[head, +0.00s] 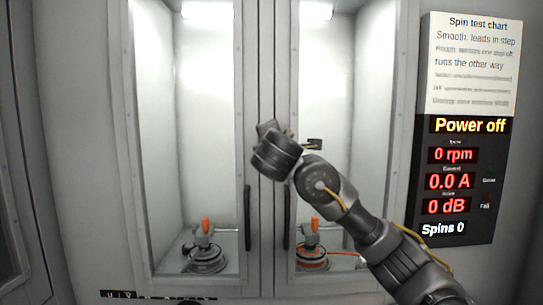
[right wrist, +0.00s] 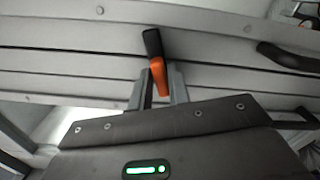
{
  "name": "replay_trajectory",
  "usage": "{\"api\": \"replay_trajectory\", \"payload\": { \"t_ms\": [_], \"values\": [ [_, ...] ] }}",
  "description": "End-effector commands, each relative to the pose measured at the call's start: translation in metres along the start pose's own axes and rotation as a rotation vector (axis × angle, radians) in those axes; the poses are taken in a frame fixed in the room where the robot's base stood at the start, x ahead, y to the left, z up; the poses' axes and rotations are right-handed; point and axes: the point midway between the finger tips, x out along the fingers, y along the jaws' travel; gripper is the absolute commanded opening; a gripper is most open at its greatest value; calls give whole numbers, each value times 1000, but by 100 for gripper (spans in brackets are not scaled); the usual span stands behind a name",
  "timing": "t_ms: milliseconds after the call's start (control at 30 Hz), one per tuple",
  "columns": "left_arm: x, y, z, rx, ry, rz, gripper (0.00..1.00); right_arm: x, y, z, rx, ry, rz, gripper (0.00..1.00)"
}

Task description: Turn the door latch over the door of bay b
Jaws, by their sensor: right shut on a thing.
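The door latch (right wrist: 157,76), an orange lever with a black end, shows in the right wrist view against the grey door frames. My right gripper (right wrist: 161,84) is shut on its orange part, one finger on each side, and the black end sticks out beyond the fingers. In the head view my right gripper (head: 268,130) is at the post between the two glazed doors, and its wrist hides most of the latch. The left door (head: 125,150) and the right door (head: 286,120) both look closed. I cannot read which bay is b. My left gripper is out of view.
Each bay holds a fixture with an orange-topped clamp, the left one (head: 206,258) and the right one (head: 311,258). Dark door handles (head: 247,217) flank the middle gap. A display panel (head: 466,180) at the right reads "Power off".

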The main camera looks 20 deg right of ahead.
Motion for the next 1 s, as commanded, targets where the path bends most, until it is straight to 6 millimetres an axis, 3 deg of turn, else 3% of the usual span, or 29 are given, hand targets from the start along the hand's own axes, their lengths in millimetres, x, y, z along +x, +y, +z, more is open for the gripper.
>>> {"api": "replay_trajectory", "payload": {
  "t_ms": [100, 500, 1000],
  "values": [
    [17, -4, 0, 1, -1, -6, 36, 0, -7, -2, 93, 0, -1, 0],
    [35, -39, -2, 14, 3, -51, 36, 0, -7, -2, 301, 0, -2, 0],
    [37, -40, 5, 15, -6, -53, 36, 0, -6, -2, 348, 0, -2, 0]
  ]
}}
